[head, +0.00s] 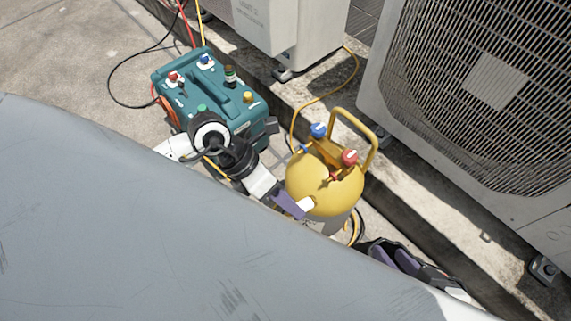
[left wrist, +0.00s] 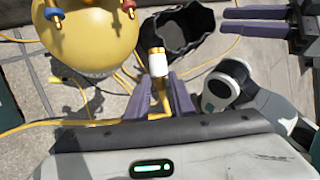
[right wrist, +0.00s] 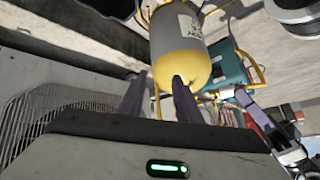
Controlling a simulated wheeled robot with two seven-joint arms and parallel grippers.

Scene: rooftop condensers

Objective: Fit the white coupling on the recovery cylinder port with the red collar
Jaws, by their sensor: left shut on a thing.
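The yellow-topped recovery cylinder (head: 318,192) stands upright with a blue-collared port (head: 319,130) and a red-collared port (head: 350,157). In the left wrist view the red collar (left wrist: 128,6) is at the top edge. My left gripper (head: 300,207) is shut on the white coupling (left wrist: 157,62), which has a brass band and a yellow hose below it. In the head view the coupling (head: 307,203) is in front of the cylinder's shoulder, apart from the red port. My right gripper (right wrist: 158,95) is open and empty, low beside the cylinder; its fingers also show in the left wrist view (left wrist: 262,22).
A teal recovery machine (head: 215,95) with hoses stands behind left. Condenser units (head: 480,90) stand on a concrete kerb at the right. A black open bag (left wrist: 178,40) is near the cylinder. A large grey surface (head: 150,230) blocks the lower left of the head view.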

